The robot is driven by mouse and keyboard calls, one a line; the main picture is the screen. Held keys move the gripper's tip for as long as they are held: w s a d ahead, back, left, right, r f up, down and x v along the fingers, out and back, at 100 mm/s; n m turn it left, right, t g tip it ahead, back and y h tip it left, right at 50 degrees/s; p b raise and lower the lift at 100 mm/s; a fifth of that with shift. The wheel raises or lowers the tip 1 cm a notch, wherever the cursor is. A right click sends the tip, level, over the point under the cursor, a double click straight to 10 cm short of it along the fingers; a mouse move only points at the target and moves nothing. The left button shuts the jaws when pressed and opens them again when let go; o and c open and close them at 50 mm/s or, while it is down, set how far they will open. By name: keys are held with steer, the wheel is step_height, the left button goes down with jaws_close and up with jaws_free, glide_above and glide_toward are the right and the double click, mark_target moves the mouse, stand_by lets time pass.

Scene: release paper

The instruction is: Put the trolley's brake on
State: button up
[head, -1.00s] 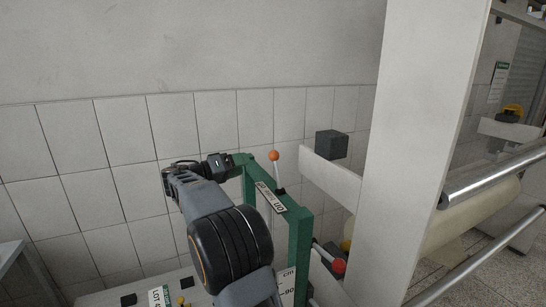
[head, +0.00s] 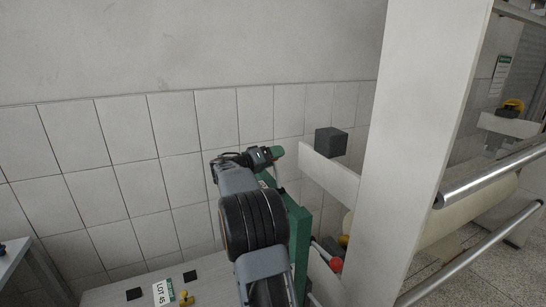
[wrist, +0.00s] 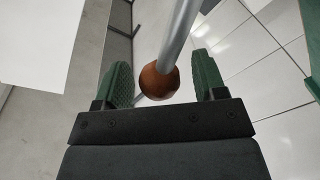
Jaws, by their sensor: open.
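The trolley's green frame (head: 299,225) stands in front of my arm, partly covered by it. In the wrist view, a lever with a metal rod (wrist: 178,36) and an orange-brown ball knob (wrist: 158,81) lies between the green fingers of my gripper (wrist: 165,84). The fingers are open, with a visible gap on each side of the ball. In the head view, my gripper (head: 276,153) is above the frame's top and hides the ball. A second lever with a red knob (head: 336,264) sticks out low on the frame's right side.
A white upright (head: 410,150) and a beam with a dark grey block (head: 331,142) stand close to the right of my gripper. Metal rollers (head: 490,177) lie farther right. A pale surface with a LOT 45 label (head: 163,292) is below left. The tiled wall is behind.

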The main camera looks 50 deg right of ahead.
steer(key=shift+c, duration=0.4)
jaws_close()
